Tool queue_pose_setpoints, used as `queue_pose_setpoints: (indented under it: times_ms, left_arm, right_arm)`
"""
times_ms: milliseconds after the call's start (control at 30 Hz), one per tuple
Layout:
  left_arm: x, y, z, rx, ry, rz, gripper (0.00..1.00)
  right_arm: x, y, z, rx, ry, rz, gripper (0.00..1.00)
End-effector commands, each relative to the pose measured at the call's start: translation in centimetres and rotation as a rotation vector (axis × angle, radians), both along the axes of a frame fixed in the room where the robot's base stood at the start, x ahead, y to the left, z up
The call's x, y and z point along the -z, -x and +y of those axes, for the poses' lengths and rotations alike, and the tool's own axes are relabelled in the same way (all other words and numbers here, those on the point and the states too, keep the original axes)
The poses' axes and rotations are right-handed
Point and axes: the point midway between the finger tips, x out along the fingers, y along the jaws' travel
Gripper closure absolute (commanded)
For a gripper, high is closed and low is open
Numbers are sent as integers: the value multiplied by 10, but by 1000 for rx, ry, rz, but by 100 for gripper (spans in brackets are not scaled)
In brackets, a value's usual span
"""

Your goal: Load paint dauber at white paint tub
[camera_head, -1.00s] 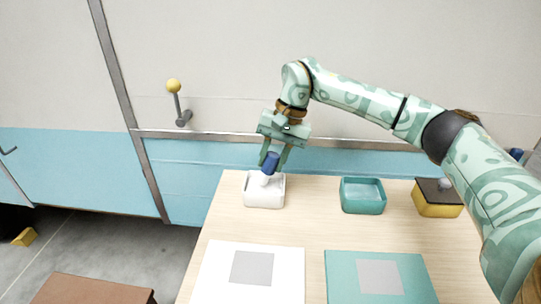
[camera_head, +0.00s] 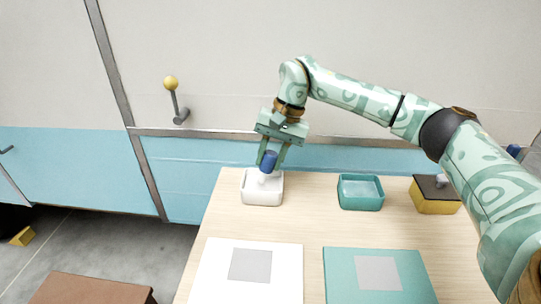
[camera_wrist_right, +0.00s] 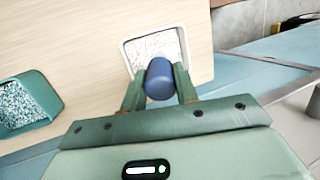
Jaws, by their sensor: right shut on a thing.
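The paint dauber (camera_head: 268,160) has a blue handle and a pale lower end. My right gripper (camera_head: 271,163) is shut on the blue handle, which also shows between its fingers in the right wrist view (camera_wrist_right: 159,79). The white paint tub (camera_head: 262,200) stands at the far left corner of the table. The dauber is upright with a slight tilt, its pale end down inside the tub's rim. Whether the end touches the paint is hidden. In the right wrist view the white tub (camera_wrist_right: 127,54) shows a speckled white inside. My left gripper is not in view.
A teal tub (camera_head: 361,204) stands right of the white tub, and a yellow block with a dark top (camera_head: 436,202) farther right. A white board (camera_head: 215,275) and a teal board (camera_head: 340,290), each with a grey square, lie in front. Bare wood lies between.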

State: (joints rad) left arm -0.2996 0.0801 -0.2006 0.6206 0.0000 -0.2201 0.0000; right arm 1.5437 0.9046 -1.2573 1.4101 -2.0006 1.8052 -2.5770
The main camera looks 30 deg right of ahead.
Motion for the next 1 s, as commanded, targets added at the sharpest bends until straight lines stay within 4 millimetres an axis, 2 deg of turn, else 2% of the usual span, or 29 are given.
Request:
queue_pose_setpoints:
  times_ms: [1000]
  left_arm:
    - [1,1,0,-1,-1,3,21]
  right_arm:
    - [9,0,0,0,1,1,99]
